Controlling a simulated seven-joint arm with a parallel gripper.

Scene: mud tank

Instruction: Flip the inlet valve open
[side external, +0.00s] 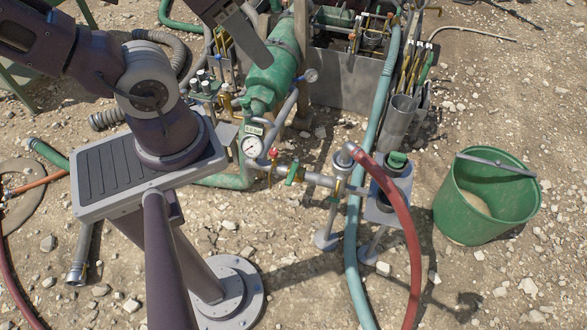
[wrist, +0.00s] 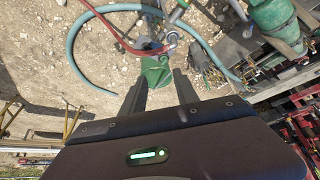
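A grey pipe run carries a valve with a green handle (side external: 292,173) and a small red handle (side external: 273,153), just right of a round gauge (side external: 253,146). No label shows which one is the inlet valve. In the wrist view my gripper (wrist: 160,77) is open, its two dark fingers apart with nothing held between them. The fingers point toward the green bucket (wrist: 156,70) beyond them, and no finger touches a valve. The valve handles are too small to make out in the wrist view. In the side view a dark part of my arm enters at the top, and my fingertips cannot be made out clearly.
A red hose (side external: 407,225) arches from the pipe's right end, beside a pale teal hose (side external: 353,250). The green bucket (side external: 470,220) stands at right. A green cylinder (side external: 272,78) and a grey metal tank (side external: 345,78) stand behind.

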